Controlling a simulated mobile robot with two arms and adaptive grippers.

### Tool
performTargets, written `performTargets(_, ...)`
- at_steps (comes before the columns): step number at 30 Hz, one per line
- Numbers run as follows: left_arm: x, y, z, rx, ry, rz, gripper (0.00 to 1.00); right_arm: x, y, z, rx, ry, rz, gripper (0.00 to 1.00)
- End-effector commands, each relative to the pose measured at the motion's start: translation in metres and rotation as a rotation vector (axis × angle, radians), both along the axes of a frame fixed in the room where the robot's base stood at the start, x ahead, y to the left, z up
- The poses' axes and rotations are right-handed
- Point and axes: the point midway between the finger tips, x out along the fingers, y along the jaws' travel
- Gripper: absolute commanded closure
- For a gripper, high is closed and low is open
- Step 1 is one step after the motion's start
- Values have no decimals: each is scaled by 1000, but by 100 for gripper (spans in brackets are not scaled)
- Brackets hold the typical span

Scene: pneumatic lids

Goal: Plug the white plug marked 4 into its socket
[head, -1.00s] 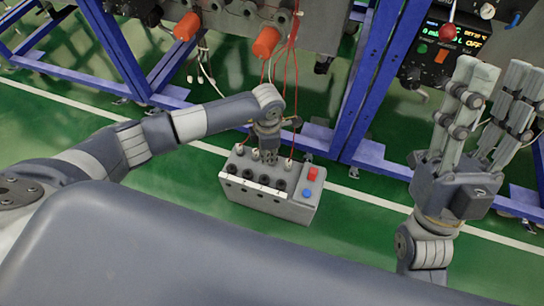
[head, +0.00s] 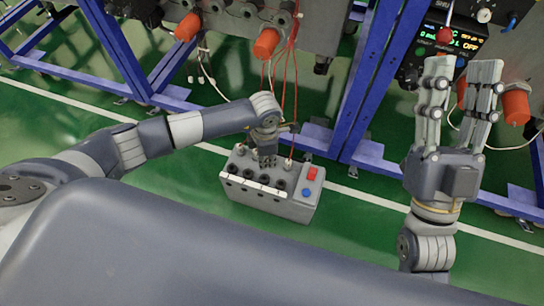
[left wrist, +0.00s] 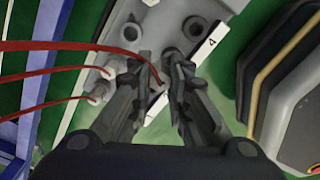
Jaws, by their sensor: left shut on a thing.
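The grey socket box (head: 300,209) stands on the floor, with a row of dark round sockets and a white label strip along its front edge. In the left wrist view the numeral 4 shows on the strip (left wrist: 211,42), beside a dark socket (left wrist: 195,27). My left gripper (head: 267,162) is over the box's top; it also shows in the left wrist view (left wrist: 164,72), shut on the white plug. The fingers hide most of that plug, including its number and tip; a red cable (left wrist: 60,45) runs to it. My right gripper (head: 461,70) is open and empty, fingers up.
Other white plugs on red cables stand at the box's back, one at its right (head: 289,164). A red button (head: 312,174) and a blue button (head: 306,192) are on its right end. A blue frame (head: 362,100) rises behind. Green floor is clear on either side.

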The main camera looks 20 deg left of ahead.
Motion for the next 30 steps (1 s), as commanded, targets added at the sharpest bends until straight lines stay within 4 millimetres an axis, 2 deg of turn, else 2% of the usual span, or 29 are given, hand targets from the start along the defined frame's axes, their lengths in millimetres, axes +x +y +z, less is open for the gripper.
performTargets(30, -21, 1, 0, 1, 0, 0, 100, 37, 4, -47, -89, 307, -17, 60)
